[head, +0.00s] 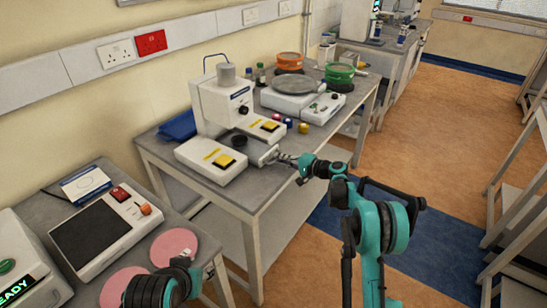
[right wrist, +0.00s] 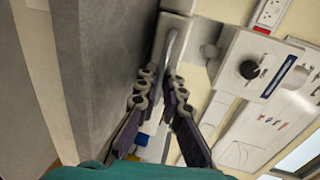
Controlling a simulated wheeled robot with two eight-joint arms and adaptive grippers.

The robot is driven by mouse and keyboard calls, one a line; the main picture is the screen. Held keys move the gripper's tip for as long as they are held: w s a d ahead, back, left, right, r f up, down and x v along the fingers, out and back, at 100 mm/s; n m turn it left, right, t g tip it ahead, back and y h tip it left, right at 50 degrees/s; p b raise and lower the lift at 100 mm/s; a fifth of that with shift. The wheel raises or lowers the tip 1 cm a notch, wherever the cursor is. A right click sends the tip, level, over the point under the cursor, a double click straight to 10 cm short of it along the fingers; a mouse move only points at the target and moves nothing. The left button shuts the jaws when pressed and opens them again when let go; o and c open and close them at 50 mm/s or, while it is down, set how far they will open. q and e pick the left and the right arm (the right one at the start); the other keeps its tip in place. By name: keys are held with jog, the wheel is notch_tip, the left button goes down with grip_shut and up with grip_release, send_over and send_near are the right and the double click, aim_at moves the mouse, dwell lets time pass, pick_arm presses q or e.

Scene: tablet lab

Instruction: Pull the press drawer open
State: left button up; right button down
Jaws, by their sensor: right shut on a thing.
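The white press (head: 212,105) stands on the grey bench, with a column, a dark knob and yellow-marked base parts. Its drawer (head: 262,153) shows at the front between the base parts; how far out it is, I cannot tell. My right gripper (head: 284,158) is at the drawer front. In the right wrist view its fingers (right wrist: 163,88) are closed around the pale bar of the drawer handle (right wrist: 175,48). The fingertips partly hide the handle. Part of my left arm shows at the lower left of the head view; its jaws cannot be made out.
The grey bench (head: 257,188) has its front edge just below the right gripper. A balance (head: 300,100), small coloured pots (head: 303,127) and orange and green containers stand to the right. A nearer table with pink discs (head: 174,247) is at left. Open floor lies right.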

jog(key=f+v, duration=0.2)
jog(key=v, duration=0.9)
jog(key=shift+s+d+b, duration=0.25)
jog(key=shift+d+b, duration=0.05)
jog(key=shift+b, duration=0.05)
jog(key=shift+f, duration=0.15)
jog(key=c, duration=1.7)
grip_release()
jog(key=shift+d, duration=0.1)
jog(key=v, duration=1.1)
jog(key=shift+s+d, duration=0.25)
jog(key=shift+d, duration=0.05)
